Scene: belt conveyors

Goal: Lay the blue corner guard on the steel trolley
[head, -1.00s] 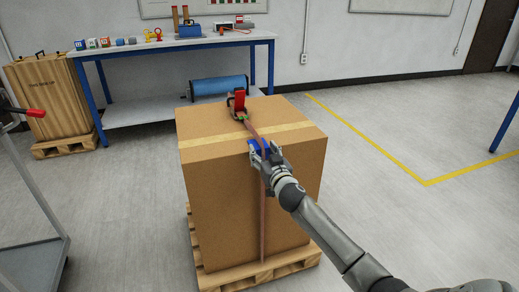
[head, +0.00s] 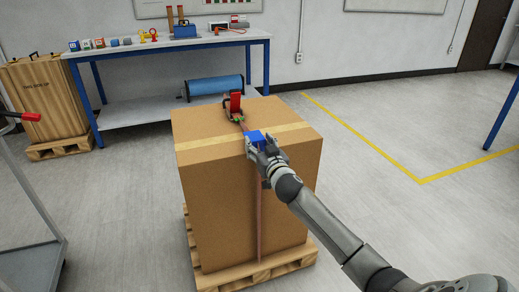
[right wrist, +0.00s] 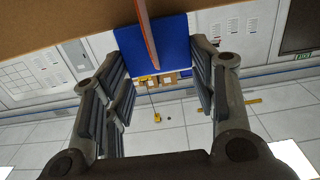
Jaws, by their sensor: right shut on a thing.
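The blue corner guard (head: 257,134) is at the top front edge of the big cardboard box (head: 213,187), at the orange-brown strap (head: 259,220). My right gripper (head: 263,146) is shut on the guard. In the right wrist view the blue guard (right wrist: 172,44) shows between the fingers, and the strap (right wrist: 147,30) crosses in front of it. I cannot tell whether the guard still touches the box. The steel trolley (head: 50,222) stands at the left edge, partly cut off, with a red-ended handle. My left gripper is not in view.
A red ratchet buckle (head: 235,104) sits on the box top. The box stands on a wooden pallet (head: 285,266). A blue-legged workbench (head: 172,44) with small items is behind, and a wooden crate (head: 42,97) stands at the back left. Floor is clear to the right.

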